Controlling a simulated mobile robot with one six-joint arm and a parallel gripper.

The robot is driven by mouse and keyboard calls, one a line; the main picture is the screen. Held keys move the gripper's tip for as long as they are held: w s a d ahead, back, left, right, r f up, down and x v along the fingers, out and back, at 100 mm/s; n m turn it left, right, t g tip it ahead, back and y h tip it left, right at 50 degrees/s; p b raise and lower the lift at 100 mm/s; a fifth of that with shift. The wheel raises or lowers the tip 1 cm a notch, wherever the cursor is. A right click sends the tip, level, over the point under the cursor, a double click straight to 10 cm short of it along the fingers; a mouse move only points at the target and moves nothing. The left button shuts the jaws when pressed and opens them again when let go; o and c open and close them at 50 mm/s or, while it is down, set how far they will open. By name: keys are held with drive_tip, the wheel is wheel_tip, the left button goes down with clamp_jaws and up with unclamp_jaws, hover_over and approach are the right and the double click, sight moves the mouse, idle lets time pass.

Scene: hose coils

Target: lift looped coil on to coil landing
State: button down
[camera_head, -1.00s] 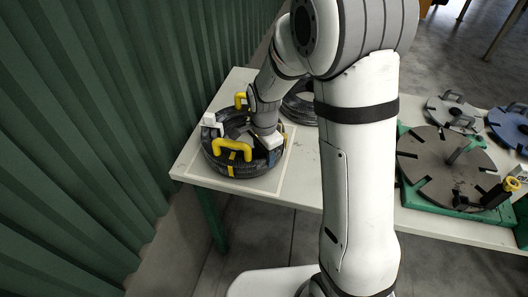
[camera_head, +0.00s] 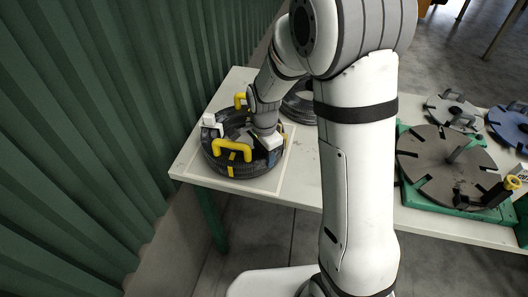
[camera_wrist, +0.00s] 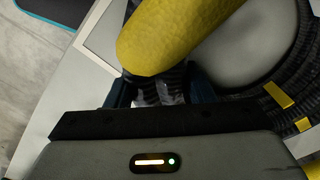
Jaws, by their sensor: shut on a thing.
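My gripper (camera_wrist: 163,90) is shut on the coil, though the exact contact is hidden. Banded hose (camera_wrist: 285,110) shows at right.
Another dark coil (camera_head: 299,103) lies behind, partly hidden by my arm. To the right stands a grey slotted disc (camera_head: 435,163) on a green base (camera_head: 440,205), with grey and blue discs behind. A green corrugated wall (camera_head: 100,120) runs close on the left.

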drive_tip(key=shift+f+b, duration=0.25)
drive_tip(key=shift+b, duration=0.05)
idle(0.4)
drive_tip(key=c, duration=0.6)
unclamp_jaws()
drive_tip(key=shift+s+f, duration=0.1)
drive_tip(key=shift+o, duration=0.4)
drive_tip(key=o, duration=0.5)
drive_tip(key=shift+r, duration=0.2)
